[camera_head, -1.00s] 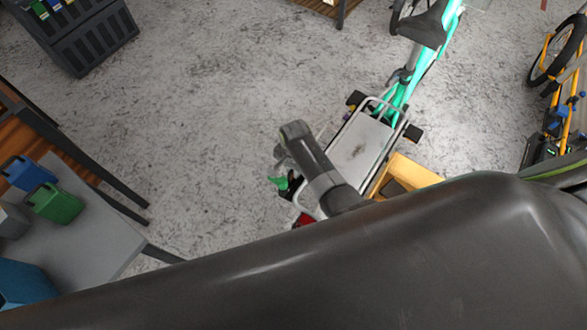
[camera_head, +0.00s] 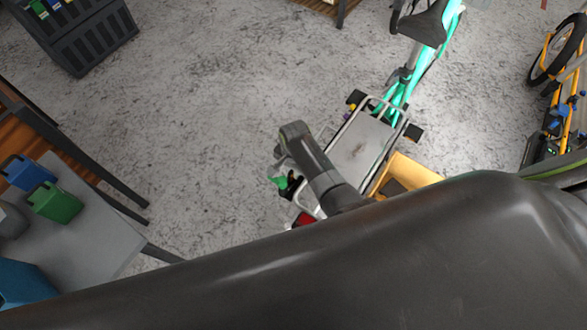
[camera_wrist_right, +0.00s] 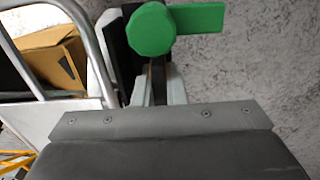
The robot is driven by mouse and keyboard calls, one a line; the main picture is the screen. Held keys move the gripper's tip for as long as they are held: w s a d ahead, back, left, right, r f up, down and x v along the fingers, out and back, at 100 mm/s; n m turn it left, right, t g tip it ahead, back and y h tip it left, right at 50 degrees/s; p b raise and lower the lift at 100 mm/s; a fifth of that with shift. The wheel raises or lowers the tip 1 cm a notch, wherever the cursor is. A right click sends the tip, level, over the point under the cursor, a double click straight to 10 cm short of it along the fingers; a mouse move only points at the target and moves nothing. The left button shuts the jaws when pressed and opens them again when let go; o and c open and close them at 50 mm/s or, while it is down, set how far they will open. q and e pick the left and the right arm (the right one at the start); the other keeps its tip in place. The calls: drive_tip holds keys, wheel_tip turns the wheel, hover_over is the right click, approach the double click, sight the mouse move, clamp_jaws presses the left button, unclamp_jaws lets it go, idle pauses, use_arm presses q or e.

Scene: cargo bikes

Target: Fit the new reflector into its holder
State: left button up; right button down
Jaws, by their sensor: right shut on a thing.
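The piece in my right gripper, which I take as the new reflector, is green, with a faceted round head and a flat tab. It shows at the top of the right wrist view (camera_wrist_right: 152,30) and as a small green spot in the head view (camera_head: 279,181). My right gripper (camera_head: 287,183) is shut on it beside the rear rack (camera_head: 357,150) of the turquoise bike. A red part (camera_head: 304,218) shows just below the gripper, partly covered by my arm. I cannot make out the holder for sure. My left gripper is not in view.
A yellow-brown box (camera_head: 411,172) stands right of the rack. A table (camera_head: 93,237) with blue and green containers is at the left. An orange bike (camera_head: 558,85) stands at the far right. Open floor lies between table and rack.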

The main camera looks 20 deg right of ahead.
drive_tip(key=shift+f+b, duration=0.3)
drive_tip(key=shift+f, duration=0.2)
drive_tip(key=shift+r, duration=0.2)
drive_tip(key=shift+r+p, duration=0.75)
drive_tip(key=shift+p, duration=0.4)
drive_tip(key=shift+f+b, duration=0.7)
drive_tip(key=shift+f, duration=0.25)
drive_tip(key=c, duration=1.4)
unclamp_jaws()
drive_tip(key=shift+r, duration=0.15)
drive_tip(key=r+p, duration=0.1)
drive_tip(key=r, duration=0.7)
drive_tip(key=r+p, duration=0.1)
drive_tip(key=r, duration=0.8)
drive_tip(key=shift+w+d, duration=0.15)
drive_tip(key=shift+d, duration=0.05)
